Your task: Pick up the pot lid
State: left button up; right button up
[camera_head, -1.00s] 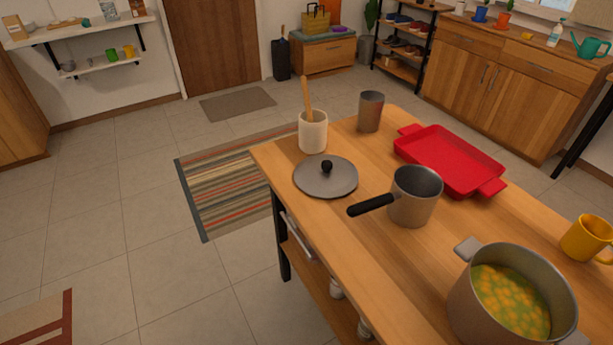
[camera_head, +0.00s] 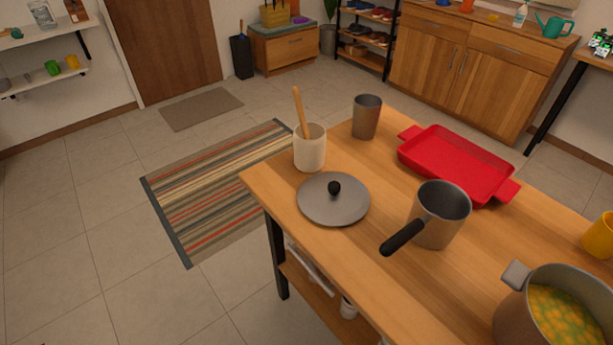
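The pot lid (camera_head: 320,205) is a round grey disc with a black knob (camera_head: 334,187). It lies flat on the wooden table (camera_head: 375,275) near its left edge, knob up. A large grey pot (camera_head: 510,303) with yellow-orange and green food stands uncovered at the lower right, partly cut off by the frame. Neither of my grippers shows in the head view.
A white crock (camera_head: 309,150) with a wooden utensil stands just behind the lid. A saucepan (camera_head: 441,220) with a black handle (camera_head: 402,237) is right of it. A grey cup (camera_head: 366,117), red baking dish (camera_head: 455,165) and yellow mug (camera_head: 600,237) are also on the table.

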aim_at(332, 198)
jog(key=i+j+z, duration=0.35)
jog(key=j+z, duration=0.15)
jog(key=j, duration=0.15)
jog(key=i+j+z, duration=0.25)
jog(key=k+j, duration=0.1)
